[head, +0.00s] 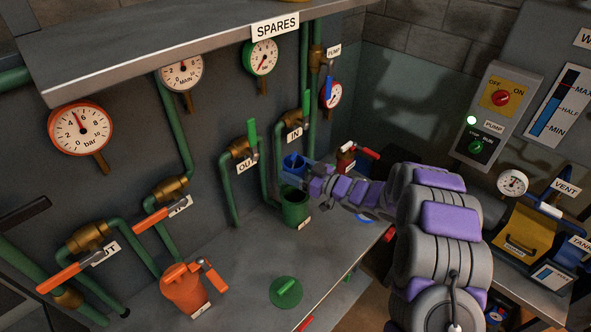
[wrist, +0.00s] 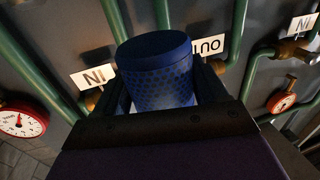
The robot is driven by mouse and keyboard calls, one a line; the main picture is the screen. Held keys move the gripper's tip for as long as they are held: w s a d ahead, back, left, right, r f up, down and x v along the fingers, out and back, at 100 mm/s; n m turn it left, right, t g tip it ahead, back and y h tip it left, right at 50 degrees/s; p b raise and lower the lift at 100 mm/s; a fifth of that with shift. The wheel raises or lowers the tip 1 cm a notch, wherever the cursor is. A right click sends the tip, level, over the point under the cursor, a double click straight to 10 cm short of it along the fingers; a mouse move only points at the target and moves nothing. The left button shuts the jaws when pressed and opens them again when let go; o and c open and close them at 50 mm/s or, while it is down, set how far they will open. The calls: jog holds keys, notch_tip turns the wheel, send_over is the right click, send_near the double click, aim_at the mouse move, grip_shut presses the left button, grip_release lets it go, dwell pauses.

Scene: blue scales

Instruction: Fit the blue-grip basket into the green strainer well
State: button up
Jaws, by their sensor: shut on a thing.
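The blue basket (head: 293,160) is held in my gripper (head: 294,172), above the green strainer well (head: 295,210) on the bench. It looks roughly upright, and in the head view it sits just above the well's opening. In the wrist view the basket (wrist: 155,72) is a dark blue cylinder with a perforated side, between the two fingers of my gripper (wrist: 160,88). The fingers are shut on it. Its lower part is hidden behind the gripper body there. The well is not visible in the wrist view.
A green lid with a handle (head: 286,291) lies on the bench in front. An orange strainer (head: 186,288) stands to the left. Green pipes with the OUT valve (head: 240,149) and IN valve (head: 293,119) rise close behind the well. A red-handled valve (head: 347,156) stands to the right.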

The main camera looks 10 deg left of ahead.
jog(key=shift+d+p, duration=0.1)
jog(key=shift+p, duration=0.25)
notch_tip(320, 180, down, 6)
jog(key=shift+r+b, duration=0.1)
jog(key=shift+b, duration=0.45)
jog(key=shift+p, duration=0.85)
dwell(1.6)
jog(key=shift+f, duration=1.05)
jog(key=shift+r, duration=0.15)
dwell(0.3)
jog(key=shift+r+p, duration=0.3)
jog(key=shift+r, duration=0.35)
jog(key=shift+p, duration=0.6)
dwell(1.6)
